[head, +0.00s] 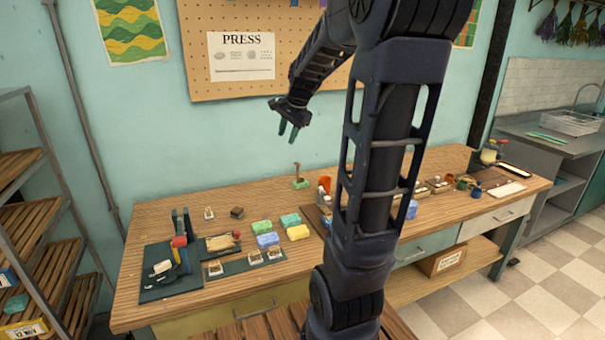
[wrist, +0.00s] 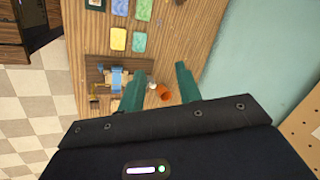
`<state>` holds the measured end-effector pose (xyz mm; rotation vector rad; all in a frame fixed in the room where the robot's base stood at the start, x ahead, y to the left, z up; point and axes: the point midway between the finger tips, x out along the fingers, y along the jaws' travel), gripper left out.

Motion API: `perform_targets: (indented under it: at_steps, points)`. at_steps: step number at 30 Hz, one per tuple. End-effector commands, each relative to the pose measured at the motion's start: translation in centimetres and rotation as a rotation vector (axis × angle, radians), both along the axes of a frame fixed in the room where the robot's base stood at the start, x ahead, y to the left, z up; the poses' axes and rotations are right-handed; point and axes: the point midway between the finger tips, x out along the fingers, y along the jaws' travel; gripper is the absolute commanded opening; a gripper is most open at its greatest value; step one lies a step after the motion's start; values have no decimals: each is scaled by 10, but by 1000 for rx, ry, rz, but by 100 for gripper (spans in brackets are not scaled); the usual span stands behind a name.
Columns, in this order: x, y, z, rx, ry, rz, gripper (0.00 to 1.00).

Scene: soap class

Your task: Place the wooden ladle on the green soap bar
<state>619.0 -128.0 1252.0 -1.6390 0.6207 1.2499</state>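My gripper (head: 288,133) is in the air above the back of the bench, with its green fingers apart and nothing between them. The wrist view also shows it open (wrist: 160,71). A small upright brown piece (head: 296,169) stands at the back of the bench on a green base (head: 301,183), below my gripper; it may be the wooden ladle on a green bar, but it is too small to tell.
A yellow bar (head: 298,232) and a blue bar (head: 268,239) lie beside the green ones. An orange cup (head: 324,183) stands right of the upright piece. A dark mat with tools (head: 157,293) is at the left. My arm hides part of the bench's right half.

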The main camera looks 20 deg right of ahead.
Motion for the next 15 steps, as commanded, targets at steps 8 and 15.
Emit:
perform_targets:
  at_steps: [8, 15]
  points:
    - [-93, 28, 7, -180, -61, 367, 34]
    - [-169, 43, -3, -351, -99, 677, 34]
